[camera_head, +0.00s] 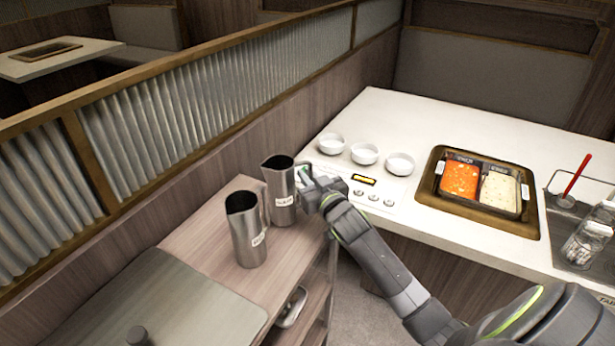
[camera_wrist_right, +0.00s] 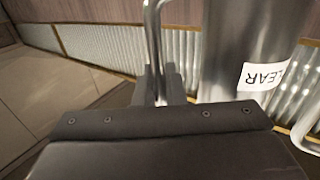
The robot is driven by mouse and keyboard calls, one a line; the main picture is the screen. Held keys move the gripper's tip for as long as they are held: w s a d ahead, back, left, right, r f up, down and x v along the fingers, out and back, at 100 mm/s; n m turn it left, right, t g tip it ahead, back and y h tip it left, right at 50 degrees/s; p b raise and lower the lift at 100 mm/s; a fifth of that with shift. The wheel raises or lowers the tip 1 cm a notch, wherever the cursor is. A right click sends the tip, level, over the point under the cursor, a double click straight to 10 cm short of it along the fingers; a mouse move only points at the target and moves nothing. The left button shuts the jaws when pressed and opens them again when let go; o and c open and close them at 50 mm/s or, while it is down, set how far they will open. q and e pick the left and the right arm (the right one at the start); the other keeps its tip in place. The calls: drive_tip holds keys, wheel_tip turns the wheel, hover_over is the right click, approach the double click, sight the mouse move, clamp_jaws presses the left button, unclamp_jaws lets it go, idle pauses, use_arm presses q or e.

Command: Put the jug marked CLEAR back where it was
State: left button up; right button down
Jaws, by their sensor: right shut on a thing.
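The steel jug marked CLEAR (camera_head: 279,183) is upright at the back right of the wooden cart top. My right gripper (camera_head: 305,182) is shut on this jug's handle, which also shows between the fingers in the wrist view (camera_wrist_right: 155,35). I cannot tell whether the jug's base touches the cart. A second steel jug (camera_head: 246,236) stands upright on the cart, nearer and to the left, its label unreadable. My left gripper is not in view.
The cart top (camera_head: 200,240) has a grey panel (camera_head: 170,305) in front. A corrugated partition (camera_head: 190,100) stands behind. On the white table (camera_head: 420,110) are small white bowls (camera_head: 364,154), a control panel (camera_head: 365,195) and a two-well pot (camera_head: 480,190) with red and pale contents.

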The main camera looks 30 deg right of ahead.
drive_tip(key=shift+f, duration=0.15)
drive_tip(key=c, duration=1.5)
unclamp_jaws()
drive_tip(key=shift+c, duration=0.2)
drive_tip(key=shift+o, duration=0.2)
drive_tip(key=s+b, duration=0.1)
drive_tip(key=s, duration=1.1)
drive_tip(key=shift+a, duration=0.35)
